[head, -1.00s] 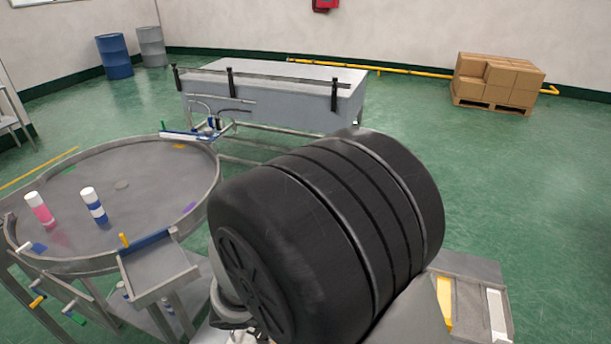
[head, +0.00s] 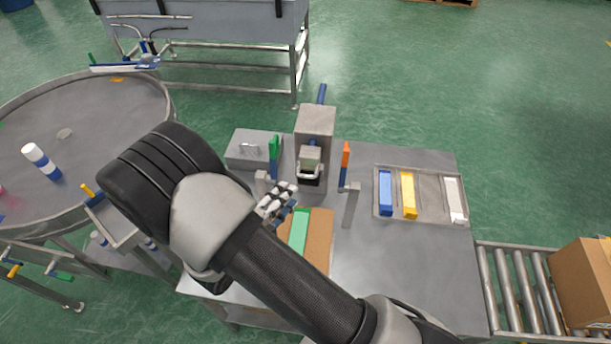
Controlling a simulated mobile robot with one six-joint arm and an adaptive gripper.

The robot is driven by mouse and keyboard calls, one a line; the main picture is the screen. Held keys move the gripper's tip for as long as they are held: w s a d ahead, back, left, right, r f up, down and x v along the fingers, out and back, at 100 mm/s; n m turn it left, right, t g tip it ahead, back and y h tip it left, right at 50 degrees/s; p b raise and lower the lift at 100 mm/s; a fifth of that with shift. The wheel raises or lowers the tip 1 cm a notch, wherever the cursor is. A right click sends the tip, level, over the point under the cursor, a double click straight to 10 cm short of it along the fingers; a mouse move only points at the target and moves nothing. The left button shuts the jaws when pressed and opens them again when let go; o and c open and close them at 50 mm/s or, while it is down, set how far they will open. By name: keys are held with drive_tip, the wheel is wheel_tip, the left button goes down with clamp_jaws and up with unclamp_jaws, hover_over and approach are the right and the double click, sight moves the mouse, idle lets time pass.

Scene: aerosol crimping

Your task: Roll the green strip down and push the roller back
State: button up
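The green strip (head: 300,235) lies on a brown board (head: 319,245) near the front of the grey workbench. My gripper (head: 284,213) is just above the board's far left corner, beside the upper end of the strip. A small blue part shows at its fingertips; I cannot tell whether it is held. The finger opening is too small to judge. I cannot clearly make out the roller; my arm covers the area left of the board.
A green-topped lever (head: 274,155) and an orange-topped lever (head: 345,160) stand beside the grey machine (head: 316,121). A tray (head: 428,175) with blue, yellow and white strips lies right. Left is a round table (head: 100,103); right, a roller conveyor (head: 517,280). The bench's right front is clear.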

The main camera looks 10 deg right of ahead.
sight(306, 175)
drive_tip(key=x, duration=1)
drive_tip(key=shift+w+d+b, duration=0.25)
drive_tip(key=shift+w+b, duration=0.05)
drive_tip(key=shift+b, duration=0.1)
drive_tip(key=shift+c, duration=0.5)
drive_tip(key=shift+f, duration=0.1)
clamp_jaws()
drive_tip(key=shift+s, duration=0.1)
